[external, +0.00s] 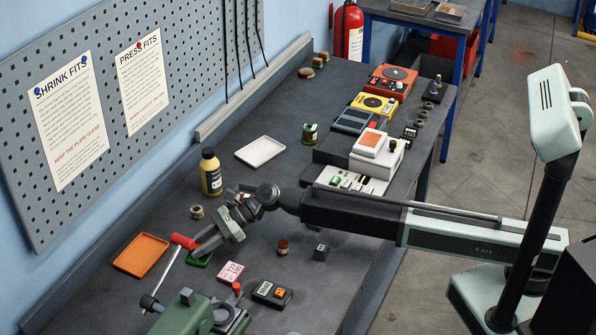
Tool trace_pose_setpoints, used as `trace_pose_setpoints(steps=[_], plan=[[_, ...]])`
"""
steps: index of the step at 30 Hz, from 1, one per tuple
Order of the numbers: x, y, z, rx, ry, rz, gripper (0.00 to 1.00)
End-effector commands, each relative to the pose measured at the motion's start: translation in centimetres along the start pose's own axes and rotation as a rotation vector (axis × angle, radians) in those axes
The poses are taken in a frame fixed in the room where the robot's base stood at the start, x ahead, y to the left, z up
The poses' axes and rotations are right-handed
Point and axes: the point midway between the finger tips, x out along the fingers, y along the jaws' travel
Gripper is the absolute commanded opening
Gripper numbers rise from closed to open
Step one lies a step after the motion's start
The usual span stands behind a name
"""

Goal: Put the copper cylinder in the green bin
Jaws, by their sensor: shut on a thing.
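My gripper (203,245) is over the left part of the bench, its fingers pointing left and down. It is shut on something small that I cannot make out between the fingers. A green tray-like bin (203,260) lies just below the fingertips, partly hidden by them. A small copper-brown cylinder (282,248) stands upright on the bench to the right of the gripper, apart from it; I cannot tell whether it is the task's copper cylinder.
A red-handled lever (183,241) rises close beside the fingertips from a green machine (183,315). An orange tray (141,255) lies left, a yellow bottle (211,172) behind. A pink block (230,272) and dark box (271,293) lie in front. A white tray (246,158) is farther back.

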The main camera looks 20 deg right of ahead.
Motion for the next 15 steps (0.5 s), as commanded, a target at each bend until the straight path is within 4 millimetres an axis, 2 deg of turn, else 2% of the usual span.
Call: trace_pose_setpoints(steps=[1,2,3,4,15], plan=[[0.13,-0.01,-0.31,0.000,-0.001,0.000,0.00],[0.07,0.00,-0.17,0.000,0.000,0.000,0.35],[0.05,0.00,-0.13,0.000,0.000,0.000,0.46],[0.05,0.00,-0.13,0.000,0.000,0.000,0.48],[-0.41,0.02,0.42,0.000,0.000,0.000,0.48]])
